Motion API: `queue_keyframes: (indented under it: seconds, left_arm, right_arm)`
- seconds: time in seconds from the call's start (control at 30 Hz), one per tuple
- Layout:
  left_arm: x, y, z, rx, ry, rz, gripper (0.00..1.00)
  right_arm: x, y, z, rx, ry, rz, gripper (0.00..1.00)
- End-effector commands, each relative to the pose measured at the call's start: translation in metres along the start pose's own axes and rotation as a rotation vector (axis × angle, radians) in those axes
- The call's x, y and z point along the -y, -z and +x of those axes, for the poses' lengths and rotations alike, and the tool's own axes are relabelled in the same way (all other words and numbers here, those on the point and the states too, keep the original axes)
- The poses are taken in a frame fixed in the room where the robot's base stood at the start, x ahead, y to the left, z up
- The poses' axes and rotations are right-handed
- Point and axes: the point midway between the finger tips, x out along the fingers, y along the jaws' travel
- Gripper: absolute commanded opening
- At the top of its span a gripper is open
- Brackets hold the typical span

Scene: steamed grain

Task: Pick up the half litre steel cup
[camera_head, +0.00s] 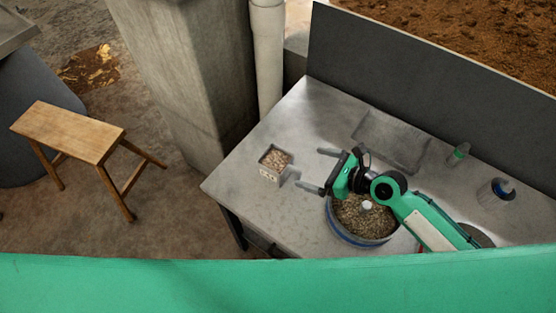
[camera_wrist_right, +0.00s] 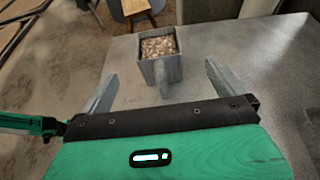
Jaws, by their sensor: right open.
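The steel cup (camera_head: 271,173) is a small grey square-sided vessel filled with pale brown grain, standing upright on the grey table (camera_head: 240,181). In the right wrist view the cup (camera_wrist_right: 152,70) is ahead of my gripper, with its handle (camera_wrist_right: 161,82) facing me. My right gripper (camera_head: 318,170) is open and empty, to the right of the cup and apart from it, fingers pointing at it. In the right wrist view the gripper's fingers (camera_wrist_right: 160,84) spread to either side of the handle. My left gripper is not in view.
A round blue-rimmed basin of grain (camera_head: 362,222) sits under my right arm. A wooden stool (camera_head: 70,132) stands on the floor at left.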

Motion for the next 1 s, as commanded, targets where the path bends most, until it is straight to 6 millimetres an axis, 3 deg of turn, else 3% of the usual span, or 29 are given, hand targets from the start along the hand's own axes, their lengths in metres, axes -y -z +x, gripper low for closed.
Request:
queue_keyframes:
  seconds: [0.2, 0.47, 0.8, 1.0]
  left_arm:
    - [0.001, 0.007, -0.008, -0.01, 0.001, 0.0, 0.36]
    - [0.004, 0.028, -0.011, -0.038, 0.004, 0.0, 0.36]
    - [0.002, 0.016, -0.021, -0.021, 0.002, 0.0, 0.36]
    - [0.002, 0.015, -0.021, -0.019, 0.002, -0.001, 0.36]
  right_arm:
    - [0.0, -0.002, 0.043, 0.001, 0.0, 0.001, 1.0]
    - [0.0, -0.001, 0.063, 0.0, 0.0, 0.0, 1.0]
    - [-0.004, 0.002, 0.106, 0.0, 0.0, 0.0, 1.0]
    - [-0.004, 0.003, 0.111, 0.0, 0.001, 0.0, 1.0]
